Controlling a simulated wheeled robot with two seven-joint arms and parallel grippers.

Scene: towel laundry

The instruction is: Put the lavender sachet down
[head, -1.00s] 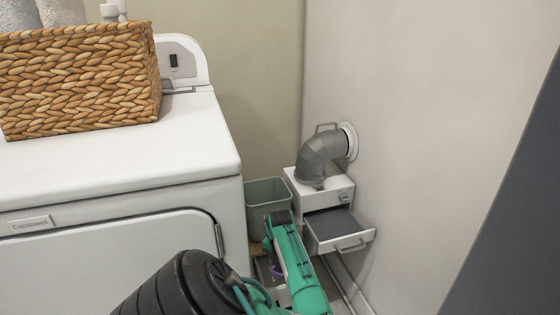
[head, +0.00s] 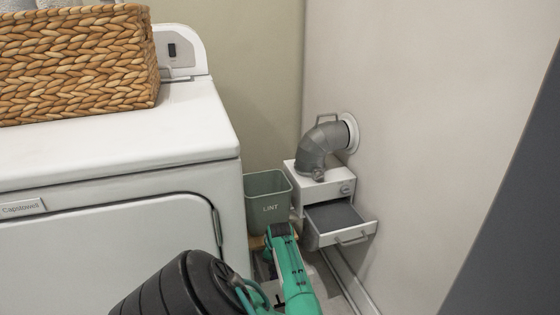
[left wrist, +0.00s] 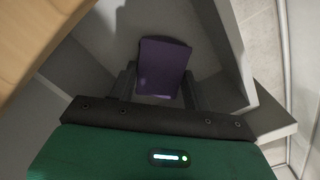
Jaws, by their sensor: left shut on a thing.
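The lavender sachet (left wrist: 163,62) is a small flat purple rectangle in the left wrist view. My left gripper (left wrist: 158,86) is shut on it, with one dark finger at each side. Grey surfaces like the walls of an open box or compartment surround it there; I cannot tell whether the sachet touches one. In the head view my green left arm reaches down beside the washer-like white machine, in front of the lint bin. The sachet and fingertips are hidden there. My right gripper is not in view.
A grey-green bin marked LINT (head: 268,205) stands beside the white machine (head: 120,180). A white box with an open drawer (head: 342,235) and a grey duct (head: 318,145) stand at the right wall. A wooden edge (left wrist: 40,35) is close at upper left.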

